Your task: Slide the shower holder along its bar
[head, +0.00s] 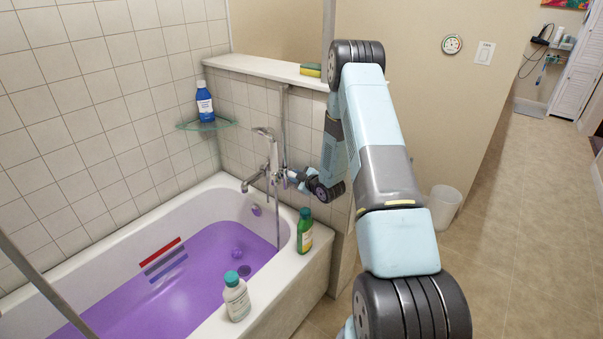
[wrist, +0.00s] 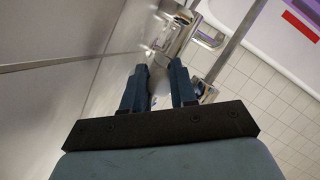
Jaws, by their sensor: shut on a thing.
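The shower bar (head: 284,115) stands upright against the tiled end wall of the tub. The hand shower (head: 264,132) hangs beside it, with its hose dropping into the tub. My gripper (head: 289,178) reaches the bar from the right, low down at the holder, which is small and mostly hidden in the head view. In the wrist view, my gripper (wrist: 158,72) has its two dark fingers on either side of a pale part, which looks like the holder (wrist: 160,86). The bar (wrist: 240,32) slants past at the upper right, with chrome fittings (wrist: 181,37) beyond the fingertips.
The tub rim (head: 270,279) carries a green bottle (head: 305,231) and a white bottle (head: 236,297). A tap (head: 254,180) juts out left of the bar. A glass corner shelf (head: 207,125) holds a blue bottle (head: 204,101). A ledge (head: 265,68) runs above.

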